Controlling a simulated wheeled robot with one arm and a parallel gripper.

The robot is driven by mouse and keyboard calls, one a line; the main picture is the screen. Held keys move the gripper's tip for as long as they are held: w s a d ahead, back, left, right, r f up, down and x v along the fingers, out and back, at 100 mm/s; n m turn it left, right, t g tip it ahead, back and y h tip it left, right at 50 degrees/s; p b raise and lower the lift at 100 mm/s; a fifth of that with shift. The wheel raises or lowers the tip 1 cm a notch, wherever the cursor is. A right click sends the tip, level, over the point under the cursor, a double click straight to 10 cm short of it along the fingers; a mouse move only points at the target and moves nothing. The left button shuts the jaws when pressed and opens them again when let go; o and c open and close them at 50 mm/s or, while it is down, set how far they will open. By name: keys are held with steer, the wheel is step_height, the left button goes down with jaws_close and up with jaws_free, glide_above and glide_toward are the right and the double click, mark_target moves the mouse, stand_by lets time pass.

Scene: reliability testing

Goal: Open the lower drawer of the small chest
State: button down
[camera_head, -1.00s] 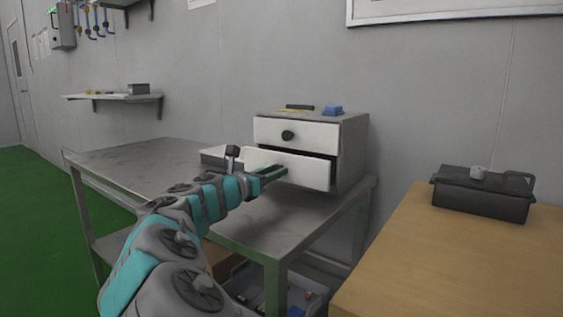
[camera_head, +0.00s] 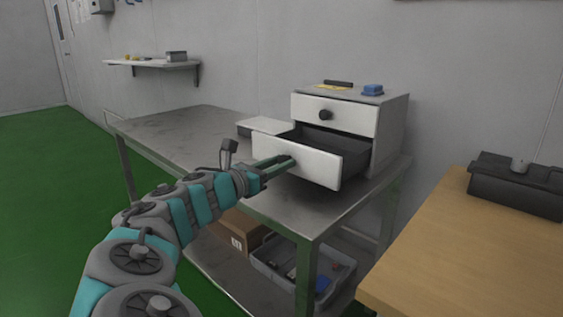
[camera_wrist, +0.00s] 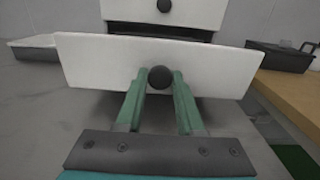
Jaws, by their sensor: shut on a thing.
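The small chest (camera_head: 392,137) is grey with white drawer fronts and stands on a metal table. Its upper drawer (camera_head: 346,117) is closed and has a dark round knob. Its lower drawer (camera_head: 316,166) is pulled well out, and its dark inside shows from above. My gripper (camera_head: 283,161) is at the front of the lower drawer. In the wrist view my gripper's green fingers (camera_wrist: 160,82) are shut on the lower drawer's dark round knob (camera_wrist: 160,77), one on each side. In the head view the fingers partly hide that knob.
The metal table (camera_head: 185,133) has bare room at the left. A pale tray (camera_head: 262,126) lies behind the drawer. A blue item (camera_head: 373,90) lies on the chest. A wooden table (camera_head: 450,245) with a black case (camera_head: 515,188) stands at the right. A grey bin (camera_head: 335,271) sits below.

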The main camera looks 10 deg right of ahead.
steer(key=c, duration=0.6)
jaws_free()
steer(key=shift+o, duration=0.2)
steer(key=shift+v, duration=3.95)
